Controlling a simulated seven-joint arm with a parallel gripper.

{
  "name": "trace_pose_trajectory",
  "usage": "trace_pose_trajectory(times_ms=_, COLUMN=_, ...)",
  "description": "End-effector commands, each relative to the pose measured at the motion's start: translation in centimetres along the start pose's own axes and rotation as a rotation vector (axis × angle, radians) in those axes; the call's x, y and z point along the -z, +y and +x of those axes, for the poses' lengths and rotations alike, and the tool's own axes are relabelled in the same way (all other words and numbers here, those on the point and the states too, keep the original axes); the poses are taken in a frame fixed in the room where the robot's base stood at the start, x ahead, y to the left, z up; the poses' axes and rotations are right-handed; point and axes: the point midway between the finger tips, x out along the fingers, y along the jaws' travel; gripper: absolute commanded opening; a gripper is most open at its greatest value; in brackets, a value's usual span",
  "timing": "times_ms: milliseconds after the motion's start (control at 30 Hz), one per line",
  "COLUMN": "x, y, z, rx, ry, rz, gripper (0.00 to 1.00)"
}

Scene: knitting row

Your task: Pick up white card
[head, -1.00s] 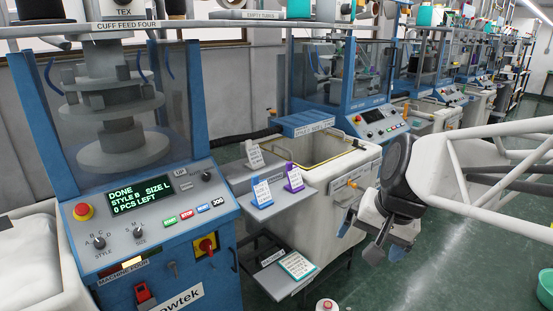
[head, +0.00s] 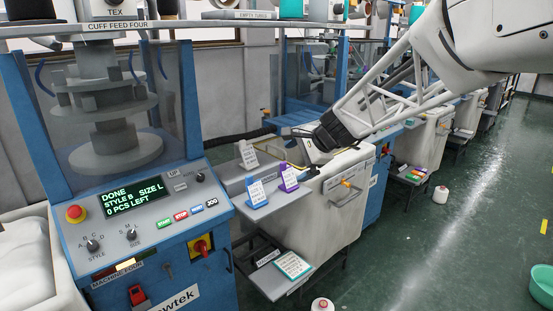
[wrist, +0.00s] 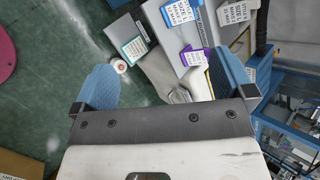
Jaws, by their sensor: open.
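The white card (head: 248,153) stands tilted in a grey holder at the back of the shelf in the head view. It also shows at the upper right of the wrist view (wrist: 234,12), beyond the right finger. My gripper (wrist: 163,62) is open and empty, its blue fingers wide apart. The fingers are not clear in that view.
A blue card (head: 257,193) and a purple card (head: 289,178) stand in front of the white card. A teal-edged card (head: 292,265) lies on a lower shelf. The machine panel (head: 140,205) is at left, the pale bin (head: 335,205) at right.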

Motion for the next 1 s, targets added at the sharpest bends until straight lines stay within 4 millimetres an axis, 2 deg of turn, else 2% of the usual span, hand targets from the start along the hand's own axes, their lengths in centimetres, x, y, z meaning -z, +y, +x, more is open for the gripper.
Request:
trace_pose_trajectory(times_ms=200, x=2.0, y=-4.8, z=4.3, rx=0.071, ry=-0.042, rz=0.174, gripper=1.0)
trace_pose_trajectory(times_ms=500, x=4.8, y=-10.4, z=10.6, rx=0.159, ry=-0.102, rz=0.419, gripper=1.0)
trace_pose_trajectory(times_ms=1000, x=9.8, y=-17.9, z=22.1, rx=0.284, ry=-0.209, rz=0.839, gripper=1.0)
